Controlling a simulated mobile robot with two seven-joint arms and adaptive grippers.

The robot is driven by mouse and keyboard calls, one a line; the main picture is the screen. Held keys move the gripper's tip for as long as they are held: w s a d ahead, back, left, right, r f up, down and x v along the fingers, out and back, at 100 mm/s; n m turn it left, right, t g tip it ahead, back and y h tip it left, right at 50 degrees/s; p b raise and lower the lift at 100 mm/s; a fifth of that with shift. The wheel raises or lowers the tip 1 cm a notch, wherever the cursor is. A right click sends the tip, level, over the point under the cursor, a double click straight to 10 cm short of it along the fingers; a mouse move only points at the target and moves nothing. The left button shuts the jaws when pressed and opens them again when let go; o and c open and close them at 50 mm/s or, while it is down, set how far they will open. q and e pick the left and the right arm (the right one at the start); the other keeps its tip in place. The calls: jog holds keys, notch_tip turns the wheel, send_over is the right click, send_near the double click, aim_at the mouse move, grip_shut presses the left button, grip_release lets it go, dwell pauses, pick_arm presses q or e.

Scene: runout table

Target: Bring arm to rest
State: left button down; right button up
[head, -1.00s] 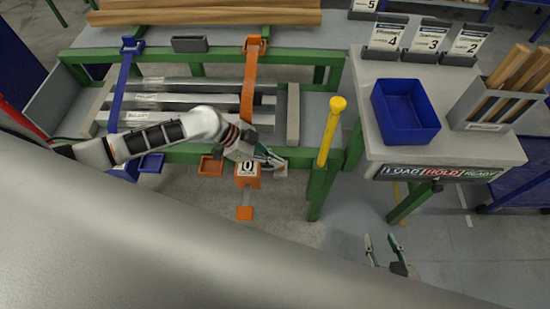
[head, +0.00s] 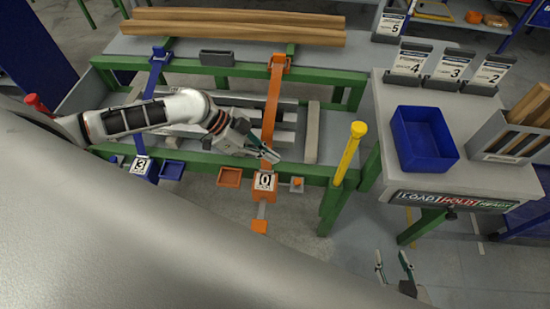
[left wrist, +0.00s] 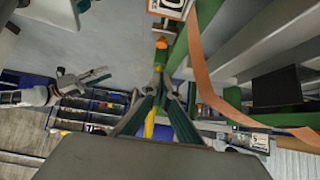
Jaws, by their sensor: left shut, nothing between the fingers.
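My left arm comes in from the left over the runout table (head: 110,62). My left gripper (head: 274,157) is shut and empty, in front of the orange strap (head: 270,110) and above the orange box marked 0 (head: 264,183). In the left wrist view its fingers (left wrist: 159,82) meet at their tips. My right gripper (head: 391,258) hangs low at the bottom right over the floor, its fingers apart with nothing between them. It also shows at the left of the left wrist view (left wrist: 95,80).
Grey bars (head: 240,112) lie behind my left arm, partly hidden. A yellow-topped post (head: 349,150) stands right of my left gripper. A side table with a blue bin (head: 423,140) is further right. A blue box marked 3 (head: 140,167) hangs at the front left.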

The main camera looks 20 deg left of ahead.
jog(key=shift+w+r, duration=0.15)
jog(key=shift+r, duration=0.15)
jog(key=shift+f, duration=0.1)
pick_arm(q)
jog(key=s+d+f+n+t, duration=0.2)
jog(key=d+f+n+t, duration=0.3)
jog(key=d, duration=0.3)
jog(key=s+a+f+n+t+y, duration=0.1)
jog(key=s+a+f+y, duration=0.1)
jog(key=s, duration=0.1)
jog(key=s+a+f+n+t+y, duration=0.1)
jog(key=s+a+f+n+y, duration=0.1)
jog(key=s+a, duration=0.1)
jog(key=s+a+f+n+t+y, duration=0.1)
jog(key=s+a+f+n+y, duration=0.1)
jog(key=s, duration=0.1)
jog(key=shift+a, duration=0.3)
pick_arm(e)
jog(key=shift+a, duration=0.1)
jog(key=shift+f, duration=0.1)
